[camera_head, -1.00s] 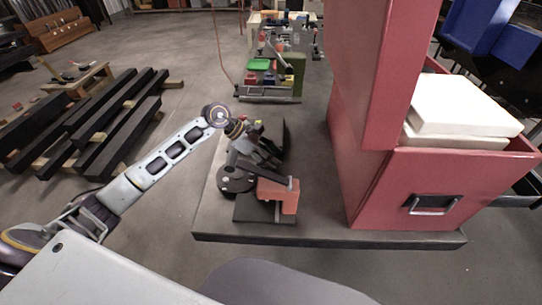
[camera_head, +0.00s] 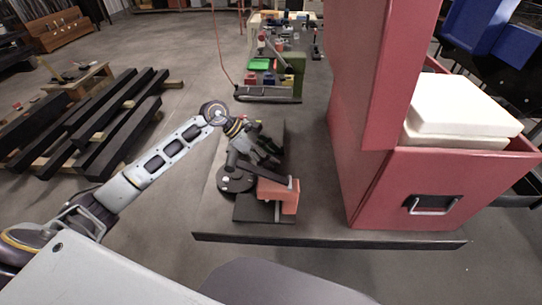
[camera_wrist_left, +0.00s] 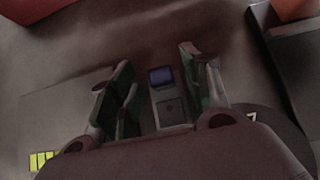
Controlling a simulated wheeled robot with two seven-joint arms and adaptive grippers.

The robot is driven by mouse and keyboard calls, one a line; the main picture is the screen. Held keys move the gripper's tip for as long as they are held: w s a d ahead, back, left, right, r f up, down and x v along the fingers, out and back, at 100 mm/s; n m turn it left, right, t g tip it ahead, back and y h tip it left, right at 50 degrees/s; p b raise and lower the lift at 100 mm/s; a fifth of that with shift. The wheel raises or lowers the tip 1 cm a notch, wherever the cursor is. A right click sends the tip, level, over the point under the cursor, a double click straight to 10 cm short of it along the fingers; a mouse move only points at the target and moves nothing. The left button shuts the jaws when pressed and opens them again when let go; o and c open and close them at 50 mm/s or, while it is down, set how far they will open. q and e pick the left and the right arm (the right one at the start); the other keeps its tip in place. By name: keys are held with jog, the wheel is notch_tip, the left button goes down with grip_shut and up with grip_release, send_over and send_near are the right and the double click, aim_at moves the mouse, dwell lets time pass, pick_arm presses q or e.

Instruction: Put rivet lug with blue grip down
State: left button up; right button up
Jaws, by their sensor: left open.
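The rivet lug with blue grip (camera_wrist_left: 168,104) shows in the left wrist view as a small grey block with a blue top, between my left gripper's fingers. Gaps show between it and both fingers. I cannot tell from this view how it rests on the surface. My left gripper (camera_wrist_left: 160,88) is open around it. In the head view my left gripper (camera_head: 272,154) is low over the grey table (camera_head: 315,215), behind the orange-red block; the lug is not distinguishable there. My right gripper is not in view.
An orange-red block (camera_head: 287,198) stands on a black plate (camera_head: 250,209), beside a dark round disc (camera_head: 234,184). A tall red cabinet (camera_head: 375,90) and red bin (camera_head: 440,180) fill the table's right side. Bare table lies between the block and the cabinet.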

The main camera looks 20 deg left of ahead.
pick_arm(q)
jog(key=v, duration=0.4)
jog(key=shift+a+r+b, duration=0.25)
jog(key=shift+a+b, duration=0.05)
jog(key=shift+a, duration=0.05)
jog(key=v, duration=0.6)
jog(key=shift+s+b, duration=0.15)
jog(key=shift+b, duration=0.2)
jog(key=shift+o, duration=0.2)
jog(key=shift+a+r, duration=0.1)
jog(key=shift+r, duration=0.1)
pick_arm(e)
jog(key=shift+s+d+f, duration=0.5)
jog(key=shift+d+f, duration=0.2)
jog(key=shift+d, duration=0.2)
